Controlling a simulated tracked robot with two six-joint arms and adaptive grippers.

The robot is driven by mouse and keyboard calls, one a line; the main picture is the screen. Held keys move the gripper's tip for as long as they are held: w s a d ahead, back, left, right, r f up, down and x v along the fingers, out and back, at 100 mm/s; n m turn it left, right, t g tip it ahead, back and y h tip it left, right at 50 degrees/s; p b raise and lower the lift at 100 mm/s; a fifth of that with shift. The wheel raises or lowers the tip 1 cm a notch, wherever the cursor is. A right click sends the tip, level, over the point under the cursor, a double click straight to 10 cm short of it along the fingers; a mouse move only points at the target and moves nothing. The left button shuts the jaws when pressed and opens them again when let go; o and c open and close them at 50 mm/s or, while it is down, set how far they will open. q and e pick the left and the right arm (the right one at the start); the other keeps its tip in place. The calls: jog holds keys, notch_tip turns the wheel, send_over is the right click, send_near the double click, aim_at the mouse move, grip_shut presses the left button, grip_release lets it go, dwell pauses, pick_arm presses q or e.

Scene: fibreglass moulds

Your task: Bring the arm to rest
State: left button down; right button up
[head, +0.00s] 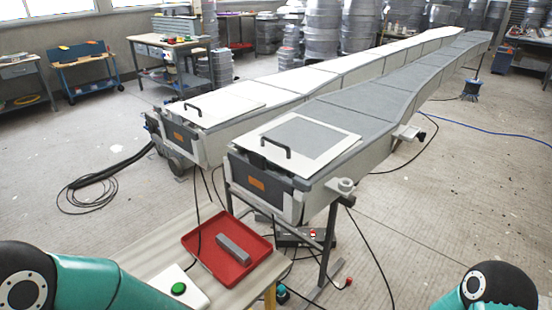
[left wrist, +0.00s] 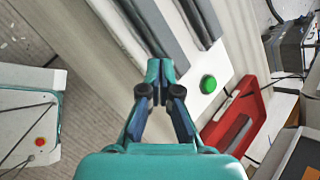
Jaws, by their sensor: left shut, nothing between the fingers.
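My left gripper (left wrist: 160,70) shows in the left wrist view with its fingertips together and nothing between them. It is over the bench area, to the left of a green button (left wrist: 208,84) and the red tray (left wrist: 215,128). Long grey bars (left wrist: 200,18) lie beyond the fingertips. How high the gripper is above them I cannot tell. Neither gripper is in that view.
The red tray (head: 190,240) holds a grey block (head: 233,249) on the bench (head: 150,250), beside the green button (head: 179,288). Two long moulds on stands, one white (head: 290,82) and one grey (head: 372,90), stretch away behind it. Cables lie on the floor.

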pick_arm(q)
jog(key=s+d+f+n+g+h, duration=0.35)
jog(key=s+d+f, duration=0.25)
jog(key=s, duration=0.2)
jog(key=s+d+f+n+g+h, duration=0.3)
jog(key=s+d+f+h, duration=0.25)
jog(key=s+d, duration=0.2)
notch_tip(320, 180, down, 6)
jog(key=w+d+n+t+h, duration=0.2)
jog(key=w+n+t, duration=0.1)
jog(key=n, duration=0.7)
jog(key=shift+d+r+h, duration=0.2)
jog(key=shift+r+h, duration=0.05)
jog(key=shift+h, duration=0.05)
jog(key=shift+t, duration=0.25)
